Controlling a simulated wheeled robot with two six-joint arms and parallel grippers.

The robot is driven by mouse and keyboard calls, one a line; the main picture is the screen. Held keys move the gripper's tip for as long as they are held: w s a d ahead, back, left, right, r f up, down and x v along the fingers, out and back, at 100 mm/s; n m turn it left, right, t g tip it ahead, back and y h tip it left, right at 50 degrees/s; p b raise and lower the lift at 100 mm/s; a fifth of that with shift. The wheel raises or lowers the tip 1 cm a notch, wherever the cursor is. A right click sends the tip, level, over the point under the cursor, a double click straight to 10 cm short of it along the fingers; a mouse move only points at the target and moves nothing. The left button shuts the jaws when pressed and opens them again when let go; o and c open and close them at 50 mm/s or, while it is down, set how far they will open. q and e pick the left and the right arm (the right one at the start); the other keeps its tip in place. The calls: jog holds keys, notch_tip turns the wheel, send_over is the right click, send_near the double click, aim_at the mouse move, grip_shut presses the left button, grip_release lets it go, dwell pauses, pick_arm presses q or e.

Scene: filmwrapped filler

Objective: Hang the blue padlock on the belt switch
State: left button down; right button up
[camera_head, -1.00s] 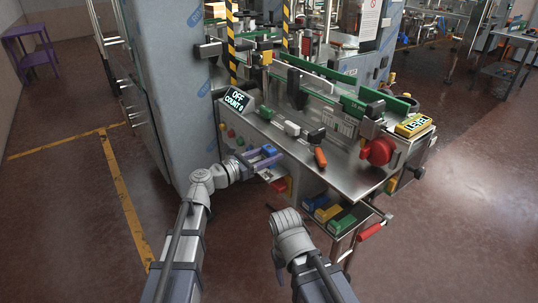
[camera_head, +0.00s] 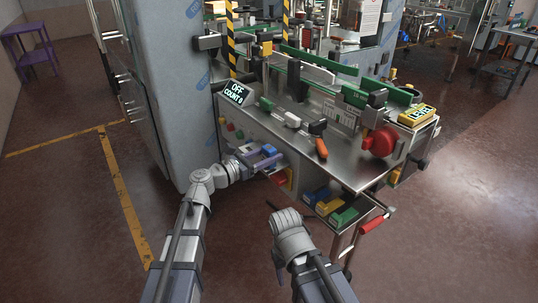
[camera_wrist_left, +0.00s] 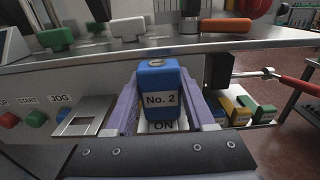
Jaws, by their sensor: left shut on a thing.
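The blue padlock (camera_wrist_left: 160,97), labelled "No. 2", is upright between the purple fingers of my left gripper (camera_wrist_left: 160,84) in the left wrist view. My left gripper is shut on it. In the head view the padlock (camera_head: 268,150) is a small blue block at the purple fingers of the left gripper (camera_head: 265,157), by the machine's front panel. A pale plate marked "ON" (camera_wrist_left: 163,126) shows just below the padlock. The belt switch is largely hidden, and I cannot tell whether the padlock touches it.
A metal plate (camera_wrist_left: 82,112) stands out left of the padlock, near the green START button (camera_wrist_left: 36,118). The steel tabletop (camera_head: 347,162) overhangs above, with an orange-handled tool (camera_head: 321,148) on it. Blue, yellow and green blocks (camera_head: 343,216) sit below right, near a red-handled lever (camera_head: 373,224).

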pick_arm(q)
jog(key=shift+f+b, duration=0.3)
dwell(0.6)
jog(key=shift+c, duration=0.8)
grip_release()
jog(key=shift+a, duration=0.1)
jog(key=v, duration=0.7)
jog(key=shift+s+a, duration=0.2)
jog(key=shift+s, duration=0.05)
